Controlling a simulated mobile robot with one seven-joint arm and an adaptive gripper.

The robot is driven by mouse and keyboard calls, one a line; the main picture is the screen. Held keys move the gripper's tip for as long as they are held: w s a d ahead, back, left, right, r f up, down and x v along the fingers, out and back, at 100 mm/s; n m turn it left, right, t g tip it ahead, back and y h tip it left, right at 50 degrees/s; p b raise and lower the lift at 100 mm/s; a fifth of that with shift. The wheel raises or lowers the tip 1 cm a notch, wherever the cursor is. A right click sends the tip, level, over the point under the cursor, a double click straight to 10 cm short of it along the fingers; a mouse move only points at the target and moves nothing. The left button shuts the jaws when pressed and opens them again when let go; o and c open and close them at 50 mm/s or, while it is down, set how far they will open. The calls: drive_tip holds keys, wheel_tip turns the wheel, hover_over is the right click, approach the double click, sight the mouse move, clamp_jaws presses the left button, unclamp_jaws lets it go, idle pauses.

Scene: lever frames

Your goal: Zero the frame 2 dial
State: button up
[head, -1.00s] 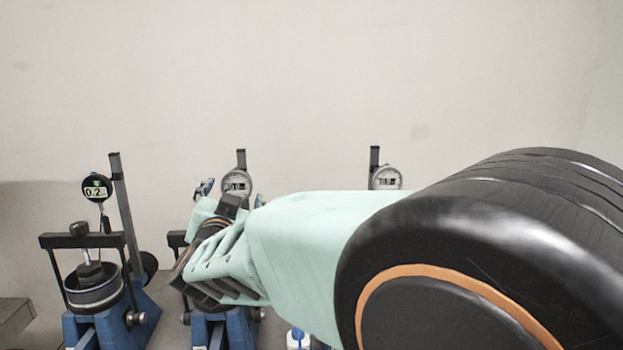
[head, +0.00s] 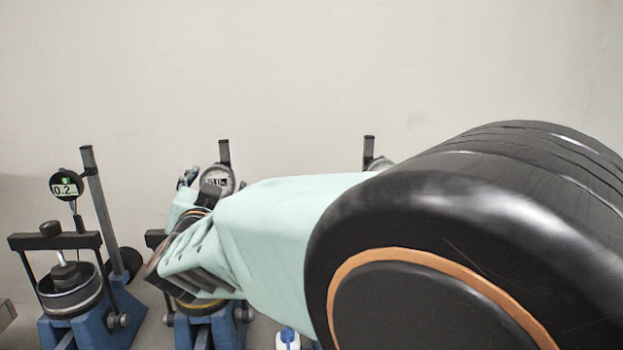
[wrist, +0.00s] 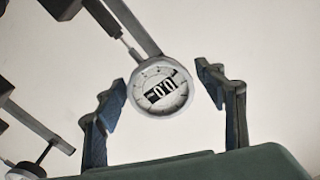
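The middle frame's dial (head: 217,180) is a round, pale-faced gauge, partly covered by my arm in the head view. I take it as the frame 2 dial. My gripper (wrist: 163,88) is open, with one blue-grey finger on each side of this dial in the picture. I see no clear contact, and the depth gap cannot be told. The middle frame's blue base (head: 228,328) is partly hidden by my arm.
The left frame (head: 105,322) has a dark digital dial (head: 65,185) reading about 0.2, a crossbar and a metal cup. A right frame's post (head: 369,152) shows behind my arm, its dial mostly hidden. A blue-and-white item (head: 288,338) is low in the centre. The wall behind is bare.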

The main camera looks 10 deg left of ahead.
drive_tip(key=c, duration=0.9)
drive_tip(key=shift+m+b, duration=0.3)
drive_tip(key=shift+b, duration=0.1)
drive_tip(key=shift+c, duration=0.2)
drive_tip(key=shift+m, duration=0.3)
drive_tip(key=o, duration=1.2)
drive_tip(key=v, duration=0.7)
drive_tip(key=shift+s, duration=0.2)
